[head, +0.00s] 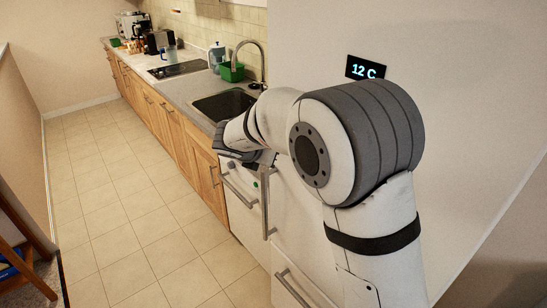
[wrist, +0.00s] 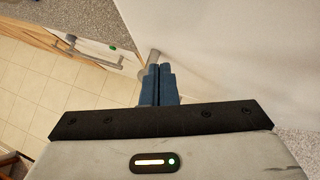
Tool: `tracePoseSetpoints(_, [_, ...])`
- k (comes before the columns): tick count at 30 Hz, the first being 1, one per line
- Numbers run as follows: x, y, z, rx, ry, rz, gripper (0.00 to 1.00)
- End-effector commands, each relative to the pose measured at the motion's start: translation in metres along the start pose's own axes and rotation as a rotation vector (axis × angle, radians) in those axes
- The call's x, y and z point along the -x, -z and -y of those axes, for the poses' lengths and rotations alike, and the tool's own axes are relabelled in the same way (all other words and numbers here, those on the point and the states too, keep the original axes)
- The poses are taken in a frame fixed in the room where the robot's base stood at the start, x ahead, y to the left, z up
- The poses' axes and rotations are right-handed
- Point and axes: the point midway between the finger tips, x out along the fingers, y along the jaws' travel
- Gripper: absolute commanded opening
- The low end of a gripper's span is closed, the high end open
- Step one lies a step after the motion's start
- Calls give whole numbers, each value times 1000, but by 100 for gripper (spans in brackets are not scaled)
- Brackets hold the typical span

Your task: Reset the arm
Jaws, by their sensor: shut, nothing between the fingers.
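My gripper shows in the wrist view (wrist: 158,70) with its two blue fingers together and nothing between them. In that view its tips are close to a grey bar handle (wrist: 149,62) on a white front; I cannot tell if they touch. In the head view my white and grey arm reaches forward in front of the tall white fridge-like unit (head: 310,245). The fingers are hidden there behind the wrist and arm.
A counter with a dark sink (head: 224,104), a tap (head: 262,60) and a green container (head: 232,72) runs along the wall. Wooden cabinets (head: 178,130) stand below. The tiled floor (head: 120,210) at left is clear. A wooden chair (head: 22,240) is at lower left.

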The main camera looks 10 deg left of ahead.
Motion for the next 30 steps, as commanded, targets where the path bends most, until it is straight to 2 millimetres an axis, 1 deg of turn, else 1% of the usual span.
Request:
tracePoseSetpoints(1, [14, 0, -5, -2, -6, 3, 0])
tracePoseSetpoints(3, [30, 0, -10, -2, -6, 2, 0])
tracePoseSetpoints(9, [69, -1, -21, 0, -3, -2, 0])
tracePoseSetpoints(13, [85, -2, -25, 0, -2, -3, 0])
tracePoseSetpoints(18, [93, -4, -26, 6, -3, 1, 0])
tracePoseSetpoints(20, [93, -21, -20, 56, -33, 47, 0])
tracePoseSetpoints(23, [93, -59, -5, 216, -107, 170, 0])
tracePoseSetpoints(24, [96, -76, 2, 309, -139, 234, 0])
tracePoseSetpoints(26, [102, -98, 12, 468, -184, 334, 0])
tracePoseSetpoints(27, [107, -109, 20, 581, -207, 398, 0])
tracePoseSetpoints(29, [114, -120, 31, 761, -235, 488, 0])
tracePoseSetpoints(30, [120, -124, 39, 886, -249, 543, 0])
